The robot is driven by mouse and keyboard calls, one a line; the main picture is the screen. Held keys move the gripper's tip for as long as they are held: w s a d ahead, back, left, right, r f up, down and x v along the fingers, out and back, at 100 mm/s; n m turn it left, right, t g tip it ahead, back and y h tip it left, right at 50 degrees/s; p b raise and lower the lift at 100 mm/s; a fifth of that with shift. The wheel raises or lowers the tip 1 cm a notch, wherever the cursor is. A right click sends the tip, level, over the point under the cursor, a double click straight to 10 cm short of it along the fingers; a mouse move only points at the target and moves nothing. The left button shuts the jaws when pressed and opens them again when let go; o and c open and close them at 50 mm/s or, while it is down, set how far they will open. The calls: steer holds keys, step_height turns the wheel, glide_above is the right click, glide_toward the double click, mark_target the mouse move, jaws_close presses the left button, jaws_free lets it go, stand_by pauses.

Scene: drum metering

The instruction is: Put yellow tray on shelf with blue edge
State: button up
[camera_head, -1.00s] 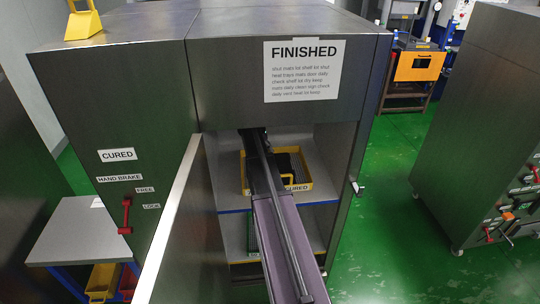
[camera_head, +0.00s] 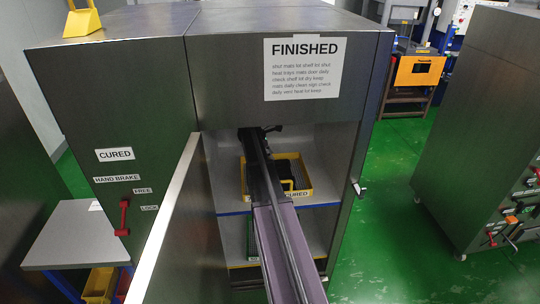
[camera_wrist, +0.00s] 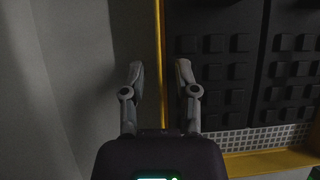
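The yellow tray (camera_head: 309,188) with dark mats in it rests on the shelf with the blue edge (camera_head: 328,206), inside the open cabinet marked FINISHED. A CURED label is on its front. My arm reaches in through the opening and covers the tray's left part. My gripper is hidden in the head view. In the wrist view my gripper (camera_wrist: 160,72) is open, its two fingers apart. The tray's yellow side rim (camera_wrist: 159,35) runs between the fingertips. I cannot tell whether the fingers touch it. Black studded mats fill the tray to the right.
The cabinet door (camera_head: 172,225) stands open at the left of the opening. A lower shelf level holds something green (camera_head: 313,236). The left cabinet has a red hand brake lever (camera_head: 123,218). Another cabinet (camera_head: 470,130) stands at right, with free green floor between.

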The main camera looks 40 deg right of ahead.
steer(key=shift+r, duration=0.1)
stand_by(0.3)
steer(key=p+v, duration=0.4)
steer(key=shift+r, duration=0.15)
steer(key=shift+p+v, duration=1.3)
steer(key=shift+v, duration=0.25)
steer(key=shift+w+a, duration=0.1)
